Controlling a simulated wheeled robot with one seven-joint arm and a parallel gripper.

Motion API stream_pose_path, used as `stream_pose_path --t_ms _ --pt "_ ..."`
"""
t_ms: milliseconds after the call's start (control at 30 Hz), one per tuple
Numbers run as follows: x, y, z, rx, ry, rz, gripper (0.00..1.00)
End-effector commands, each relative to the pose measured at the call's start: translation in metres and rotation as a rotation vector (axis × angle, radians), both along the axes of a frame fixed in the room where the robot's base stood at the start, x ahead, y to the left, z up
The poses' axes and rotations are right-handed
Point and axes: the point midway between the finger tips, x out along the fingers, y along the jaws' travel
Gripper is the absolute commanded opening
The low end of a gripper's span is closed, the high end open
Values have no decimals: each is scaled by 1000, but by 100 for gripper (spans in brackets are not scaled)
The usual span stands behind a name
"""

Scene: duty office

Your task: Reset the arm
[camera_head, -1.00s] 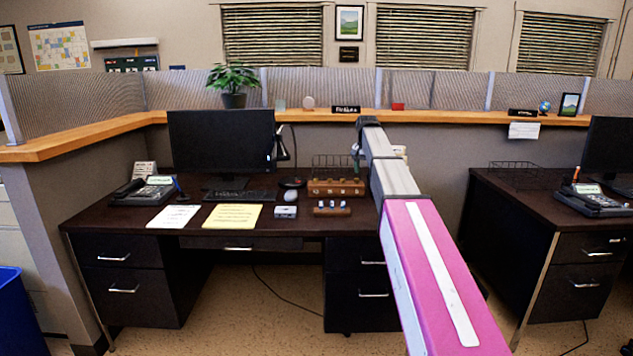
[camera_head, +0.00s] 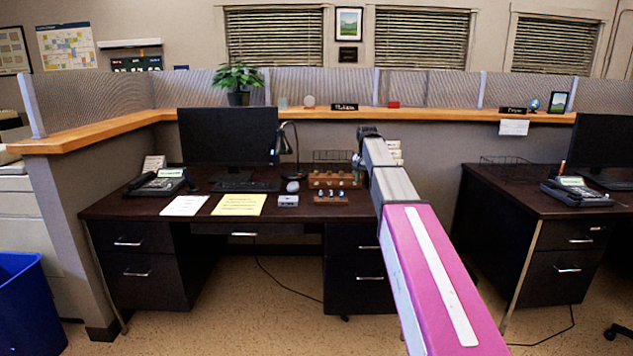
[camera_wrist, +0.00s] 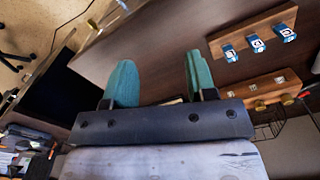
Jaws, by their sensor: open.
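My arm, pink and grey, reaches forward from the lower right in the head view, with its far end in front of the right side of the near desk (camera_head: 150,209). My gripper (camera_wrist: 160,80) shows in the wrist view as two teal fingers set well apart. It is open and nothing sits between the fingers. In the head view the fingers themselves are hard to make out. In the wrist view a wooden block with blue-sided items (camera_wrist: 257,44) lies beyond the right finger, apart from it.
The desk holds a monitor (camera_head: 228,137), a phone (camera_head: 158,184), a yellow sheet (camera_head: 239,205), a lamp (camera_head: 284,140) and a wooden rack (camera_head: 334,180). A second desk (camera_head: 505,205) stands at the right. A blue bin (camera_head: 28,305) is at the lower left. Floor is open in front.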

Motion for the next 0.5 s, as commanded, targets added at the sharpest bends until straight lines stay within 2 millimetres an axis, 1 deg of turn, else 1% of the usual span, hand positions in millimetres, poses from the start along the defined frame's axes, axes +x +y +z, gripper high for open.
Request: stream_pose_path --t_ms 33,100,267,367,467,500 --pt "-8 0 -10 0 2 5 52" --pt "-14 0 -21 0 1 14 52" --pt "-36 0 -55 0 1 40 52" --pt "-56 0 -83 0 2 61 52" --pt "-83 0 -117 0 2 89 52" --pt "-96 0 -133 0 3 101 52"
